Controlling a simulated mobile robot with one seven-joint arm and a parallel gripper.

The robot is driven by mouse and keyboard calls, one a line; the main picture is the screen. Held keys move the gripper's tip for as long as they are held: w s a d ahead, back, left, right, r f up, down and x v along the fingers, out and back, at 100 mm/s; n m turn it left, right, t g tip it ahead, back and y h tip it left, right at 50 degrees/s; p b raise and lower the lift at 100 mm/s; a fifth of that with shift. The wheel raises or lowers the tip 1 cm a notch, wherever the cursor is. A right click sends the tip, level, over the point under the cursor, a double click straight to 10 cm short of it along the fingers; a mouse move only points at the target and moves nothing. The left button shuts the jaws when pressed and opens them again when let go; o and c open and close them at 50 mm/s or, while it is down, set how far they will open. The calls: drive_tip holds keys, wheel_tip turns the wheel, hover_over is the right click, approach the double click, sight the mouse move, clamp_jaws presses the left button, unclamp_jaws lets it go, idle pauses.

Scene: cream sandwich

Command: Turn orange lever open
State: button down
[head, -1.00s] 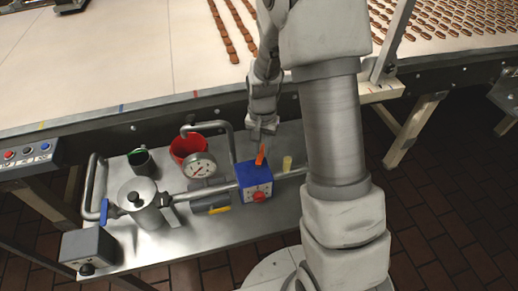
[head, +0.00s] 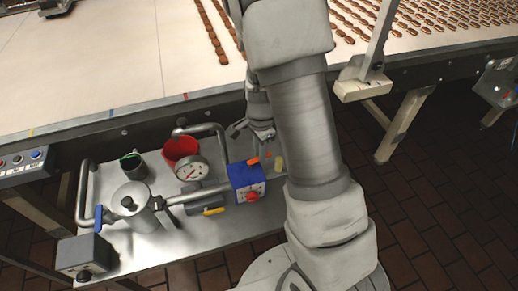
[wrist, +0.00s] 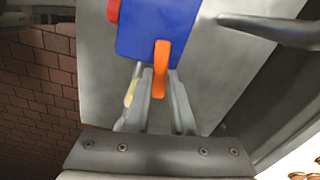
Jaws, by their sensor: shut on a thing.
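The orange lever (wrist: 160,66) sticks out from the blue valve box (wrist: 157,28) in the wrist view, with its lower end between my fingers. In the head view the blue box (head: 246,176) stands on the steel table, and only small parts of the orange lever (head: 253,160) show past my gripper. My gripper (wrist: 157,82) is shut on the lever. It also shows in the head view (head: 260,152), just above and behind the box. A red knob (head: 252,196) is on the box's front.
A pressure gauge (head: 191,168), a red cup (head: 180,150) and a steel pot (head: 134,203) stand left of the box. A bent pipe (head: 205,127) rises close to my gripper. A pale yellow piece (head: 279,164) is just right of it. The conveyor (head: 120,60) lies behind.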

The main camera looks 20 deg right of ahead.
drive_tip(key=shift+s+m, duration=0.1)
drive_tip(key=shift+m, duration=0.3)
drive_tip(key=c, duration=0.8)
unclamp_jaws()
drive_tip(key=shift+o, duration=0.2)
wheel_tip(320, 180, up, 18)
drive_tip(key=p, duration=0.2)
drive_tip(key=shift+f, duration=0.25)
